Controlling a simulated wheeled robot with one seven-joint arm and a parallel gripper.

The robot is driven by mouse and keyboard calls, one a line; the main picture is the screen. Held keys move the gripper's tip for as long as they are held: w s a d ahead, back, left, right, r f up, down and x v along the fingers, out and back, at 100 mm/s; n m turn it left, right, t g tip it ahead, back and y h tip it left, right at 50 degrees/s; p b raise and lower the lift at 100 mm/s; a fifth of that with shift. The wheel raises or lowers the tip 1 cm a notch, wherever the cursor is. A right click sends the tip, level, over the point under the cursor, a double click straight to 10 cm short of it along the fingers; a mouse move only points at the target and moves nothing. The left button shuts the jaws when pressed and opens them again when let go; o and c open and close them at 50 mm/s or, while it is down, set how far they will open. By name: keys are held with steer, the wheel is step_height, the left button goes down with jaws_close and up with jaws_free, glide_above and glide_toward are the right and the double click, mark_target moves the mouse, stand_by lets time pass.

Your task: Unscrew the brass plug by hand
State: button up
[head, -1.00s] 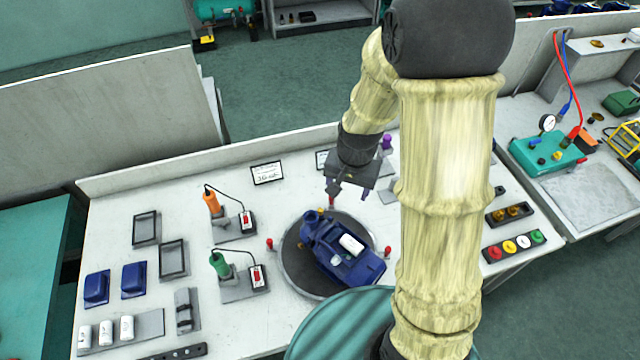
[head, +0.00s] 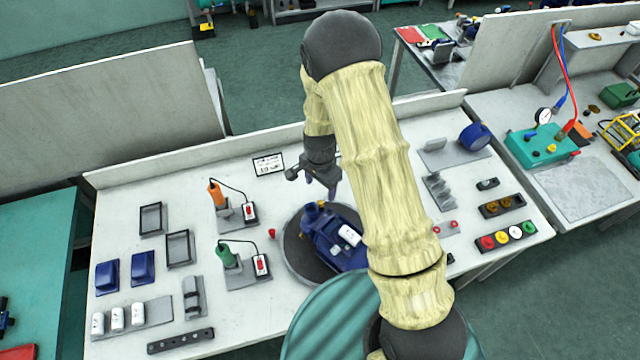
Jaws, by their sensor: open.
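The blue pump (head: 323,236) lies on a dark round turntable (head: 291,252) in the middle of the bench, with a white cylindrical part (head: 349,234) on its top. A small brass-coloured spot, seemingly the brass plug (head: 321,204), shows at the pump's far end. My gripper (head: 320,186) is open and points down just above and behind that end, in the head view. It looks empty and apart from the plug, though the exact gap is hard to tell. My arm covers the pump's right side and part of the turntable.
An orange-handled tool (head: 215,194) and a green-handled tool (head: 226,256) stand on corded holders left of the turntable. A red knob (head: 272,233) sits at its left edge. A tray of coloured caps (head: 502,238) and a blue round part (head: 475,137) lie to the right.

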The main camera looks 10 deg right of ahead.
mark_target(320, 202)
steer(key=shift+f+b, duration=1.7)
steer(key=shift+f, duration=0.75)
steer(key=shift+f+b, duration=0.7)
steer(key=shift+f, duration=0.25)
jaws_close()
steer(key=c, duration=0.6)
jaws_free()
steer(key=m, duration=0.3)
steer(key=shift+p, duration=0.35)
steer(key=shift+m, duration=0.3)
